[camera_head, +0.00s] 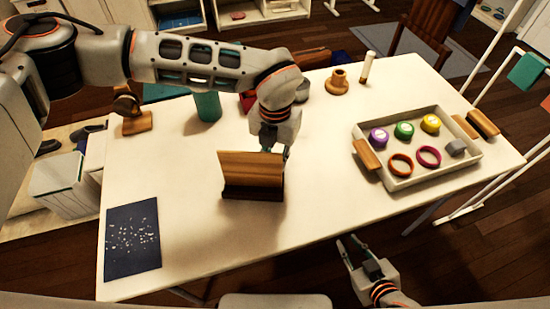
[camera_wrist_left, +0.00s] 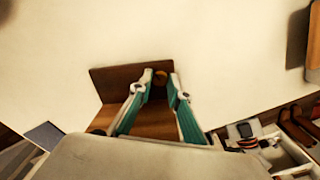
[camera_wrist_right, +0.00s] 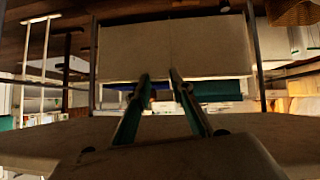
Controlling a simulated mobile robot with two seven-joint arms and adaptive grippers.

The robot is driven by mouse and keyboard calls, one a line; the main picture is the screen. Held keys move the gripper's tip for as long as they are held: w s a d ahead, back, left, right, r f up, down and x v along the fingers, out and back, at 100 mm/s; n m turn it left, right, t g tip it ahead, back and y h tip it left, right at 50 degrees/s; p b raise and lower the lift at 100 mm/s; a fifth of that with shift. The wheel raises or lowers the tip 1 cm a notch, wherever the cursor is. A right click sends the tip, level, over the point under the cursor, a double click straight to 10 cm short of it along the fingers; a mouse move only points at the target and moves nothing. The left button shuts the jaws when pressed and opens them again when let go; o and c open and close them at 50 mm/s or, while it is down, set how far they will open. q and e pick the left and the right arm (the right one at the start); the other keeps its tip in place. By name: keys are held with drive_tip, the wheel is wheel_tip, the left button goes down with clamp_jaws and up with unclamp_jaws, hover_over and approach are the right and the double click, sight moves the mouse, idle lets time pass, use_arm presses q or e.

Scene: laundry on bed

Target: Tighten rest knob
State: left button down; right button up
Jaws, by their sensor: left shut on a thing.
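The wooden rest (camera_head: 252,177) stands near the middle of the white table, with a broad upright board and a base. In the left wrist view the rest (camera_wrist_left: 120,80) lies below my left gripper (camera_wrist_left: 160,84), whose teal fingertips are shut on a small brown knob (camera_wrist_left: 160,77). In the head view my left gripper (camera_head: 275,143) is just behind the rest's board, which hides the knob and its fingertips. My right gripper (camera_head: 356,250) is open and empty beyond the table's front edge. The right wrist view shows its fingers (camera_wrist_right: 160,78) apart with nothing between them.
A white tray (camera_head: 432,175) with coloured round pieces and rings stands on the right. A teal cup (camera_head: 207,106), a wooden stand (camera_head: 137,122) and a turned wooden piece (camera_head: 338,82) stand toward the back. A dark speckled sheet (camera_head: 132,240) lies front left. The front middle is clear.

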idle(0.7)
idle(0.3)
use_arm(q)
drive_tip(key=c, duration=1.9)
unclamp_jaws()
wheel_tip(320, 180, up, 12)
